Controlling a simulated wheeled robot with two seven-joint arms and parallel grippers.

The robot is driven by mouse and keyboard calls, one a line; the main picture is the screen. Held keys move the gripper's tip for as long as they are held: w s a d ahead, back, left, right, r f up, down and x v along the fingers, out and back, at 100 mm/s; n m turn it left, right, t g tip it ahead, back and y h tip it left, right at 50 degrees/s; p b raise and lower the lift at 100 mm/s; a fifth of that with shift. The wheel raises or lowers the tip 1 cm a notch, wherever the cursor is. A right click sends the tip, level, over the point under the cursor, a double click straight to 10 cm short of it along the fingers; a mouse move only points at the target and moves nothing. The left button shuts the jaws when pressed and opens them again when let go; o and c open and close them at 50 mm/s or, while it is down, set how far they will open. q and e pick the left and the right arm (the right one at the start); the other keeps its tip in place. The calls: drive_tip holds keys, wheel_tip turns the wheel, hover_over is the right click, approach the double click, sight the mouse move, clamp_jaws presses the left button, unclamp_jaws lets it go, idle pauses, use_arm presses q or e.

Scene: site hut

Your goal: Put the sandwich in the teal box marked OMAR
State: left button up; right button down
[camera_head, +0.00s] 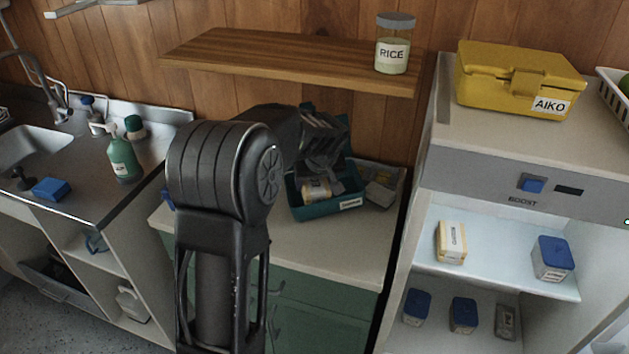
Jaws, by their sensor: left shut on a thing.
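A teal box (325,208) stands open on the counter in the middle, with a white label on its front too small to read surely. Its lid is raised at the back, partly hidden by my left arm. My left gripper (327,177) reaches into the box from above and is shut. A tan item with a white label (315,190) shows at its fingers, inside the box walls. The fingers partly hide it, and I cannot clearly tell whether it is the sandwich or whether it touches the box floor. My right gripper is not in view.
A grey tray (399,177) lies right of the box. A wooden shelf with a RICE jar (392,50) hangs above. A yellow AIKO box (520,82) tops the open fridge, which holds a tan labelled pack (452,242) and blue-lidded containers (553,258). A sink is left.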

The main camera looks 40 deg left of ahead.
use_arm(q)
drive_tip(key=o, duration=1.5)
drive_tip(key=shift+r, duration=0.1)
drive_tip(key=shift+r+p, duration=0.65)
drive_tip(key=shift+p, duration=0.15)
drive_tip(key=shift+d+r, duration=0.15)
drive_tip(key=shift+r, duration=0.05)
drive_tip(key=b+v, duration=0.2)
drive_tip(key=v, duration=0.9)
drive_tip(key=shift+s+r, duration=0.1)
drive_tip(key=shift+s, duration=0.05)
